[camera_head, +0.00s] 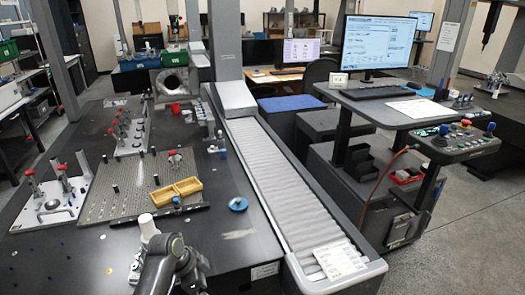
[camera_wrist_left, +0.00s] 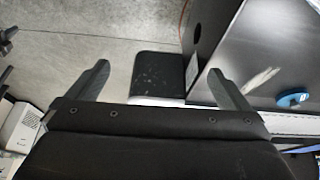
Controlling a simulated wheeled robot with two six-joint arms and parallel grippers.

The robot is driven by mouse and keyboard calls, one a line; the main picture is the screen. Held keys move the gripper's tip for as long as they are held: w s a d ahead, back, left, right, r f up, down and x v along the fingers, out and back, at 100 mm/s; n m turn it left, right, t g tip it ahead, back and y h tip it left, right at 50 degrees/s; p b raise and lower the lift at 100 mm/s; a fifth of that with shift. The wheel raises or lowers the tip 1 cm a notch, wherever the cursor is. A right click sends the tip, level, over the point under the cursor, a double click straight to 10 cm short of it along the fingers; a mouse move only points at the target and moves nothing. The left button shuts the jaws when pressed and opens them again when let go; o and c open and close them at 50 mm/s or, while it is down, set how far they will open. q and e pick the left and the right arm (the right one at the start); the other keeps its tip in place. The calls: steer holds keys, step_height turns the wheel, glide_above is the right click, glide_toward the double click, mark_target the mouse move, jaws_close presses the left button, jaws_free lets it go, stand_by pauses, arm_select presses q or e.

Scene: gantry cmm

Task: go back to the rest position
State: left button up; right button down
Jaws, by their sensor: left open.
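My left gripper (camera_wrist_left: 159,68) shows in the left wrist view with its two dark fingers wide apart and nothing between them. Grey floor and a corner of the dark table lie beyond the fingers in that view. In the head view, parts of my own arm rise from the bottom edge over the table (camera_head: 75,255); I cannot make out the gripper's fingers there. My right gripper is not in view.
A roller conveyor (camera_head: 265,175) runs along the table's right side. A yellow tray (camera_head: 188,186), a perforated plate (camera_head: 125,195) with clamps and a blue disc (camera_head: 238,204) are on the table. A desk (camera_head: 385,108) with a monitor (camera_head: 378,43) stands at right.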

arm_select(q)
steer(key=s+a+f+n+y, duration=0.1)
steer(key=s+a+f+n, duration=0.2)
steer(key=s+f, duration=0.45)
steer(key=s+a+f+n+y, duration=0.1)
steer(key=s+a+f+n, duration=0.25)
steer(key=f, duration=0.75)
steer(key=s+a+f+n+y, duration=0.1)
steer(key=s+a+f+n, duration=0.2)
steer(key=s+f, duration=0.45)
steer(key=s+a+f+n, duration=0.1)
steer(key=s+f, duration=0.3)
steer(key=s, duration=0.5)
steer(key=s+a+f+n+y, duration=0.1)
steer(key=s+f, duration=0.3)
steer(key=s, duration=0.5)
steer(key=s+a+f+n+y, duration=0.1)
steer(key=s+a+f+n, duration=0.2)
steer(key=s, duration=0.7)
steer(key=shift+a+f, duration=0.2)
steer(key=shift+f, duration=0.3)
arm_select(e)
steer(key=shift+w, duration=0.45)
